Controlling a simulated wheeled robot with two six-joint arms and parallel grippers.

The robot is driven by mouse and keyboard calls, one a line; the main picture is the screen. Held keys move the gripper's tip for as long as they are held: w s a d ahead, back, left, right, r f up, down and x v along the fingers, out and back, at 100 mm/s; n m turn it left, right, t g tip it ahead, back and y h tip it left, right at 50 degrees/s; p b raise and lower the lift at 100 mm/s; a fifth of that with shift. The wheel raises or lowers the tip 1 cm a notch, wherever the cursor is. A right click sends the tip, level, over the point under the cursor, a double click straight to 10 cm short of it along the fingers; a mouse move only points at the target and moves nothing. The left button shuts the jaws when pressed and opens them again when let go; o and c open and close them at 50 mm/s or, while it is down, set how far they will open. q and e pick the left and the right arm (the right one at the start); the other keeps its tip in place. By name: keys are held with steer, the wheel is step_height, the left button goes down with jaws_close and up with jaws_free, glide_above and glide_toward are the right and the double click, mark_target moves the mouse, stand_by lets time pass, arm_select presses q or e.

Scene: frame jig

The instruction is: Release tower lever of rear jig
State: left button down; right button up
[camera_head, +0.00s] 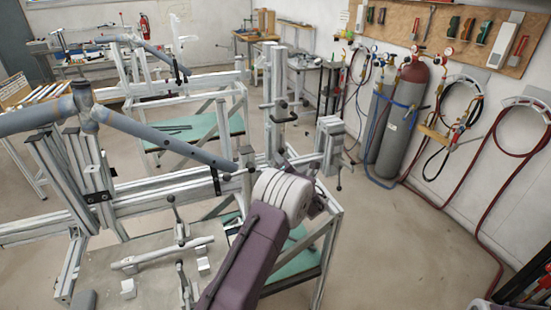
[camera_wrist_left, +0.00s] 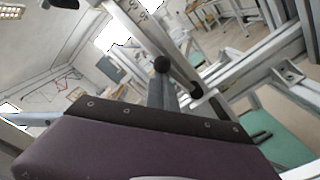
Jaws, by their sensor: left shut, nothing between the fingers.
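Two frame jigs stand one behind the other. The farther jig (camera_head: 190,82) has an upright dark lever (camera_head: 178,68) by its post. The nearer jig has a tall aluminium tower (camera_head: 275,85) with a black-handled lever (camera_head: 284,106). I cannot tell for sure which is the task's lever. My left gripper (camera_head: 317,205) is beyond the white wrist joint, low at the nearer jig's right side and mostly hidden. It is shut and empty. My right gripper is not in view.
A grey bicycle frame tube (camera_head: 175,142) crosses the nearer jig. A clamp block (camera_head: 330,135) with a hanging knob stands right of the tower. Gas cylinders (camera_head: 400,120) and hoses line the right wall. The floor between is clear.

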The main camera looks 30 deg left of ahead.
arm_select(q)
steer(key=shift+w+d+r, duration=0.2)
steer(key=shift+w+d, duration=0.1)
stand_by(0.5)
